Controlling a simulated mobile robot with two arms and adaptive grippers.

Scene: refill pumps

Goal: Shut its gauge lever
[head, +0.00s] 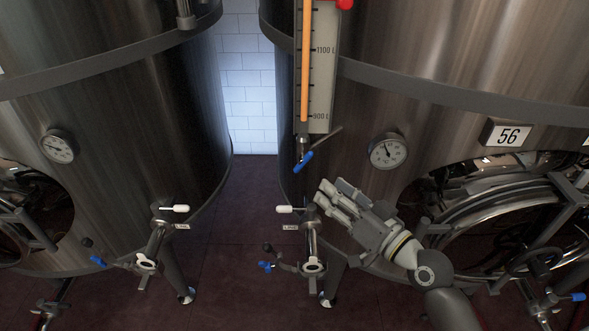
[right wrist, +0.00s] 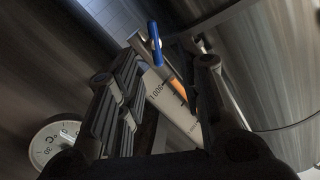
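The gauge lever (head: 302,162) is a small blue handle at the foot of the level gauge (head: 320,75) on tank 56. It slants, with its lower end to the left. In the right wrist view the blue lever (right wrist: 155,42) shows beyond the fingertips, between the two fingers. My right gripper (head: 330,194) is below and right of the lever in the head view, apart from it. Its fingers (right wrist: 165,68) are spread and nothing is between them. My left gripper is not in view.
A round dial thermometer (head: 388,151) sits right of the gauge, beside the 56 plate (head: 507,135). A white-handled tap (head: 290,209) and a lower blue-handled valve (head: 267,266) are below. A second steel tank (head: 130,130) stands left, with a floor gap (head: 245,210) between.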

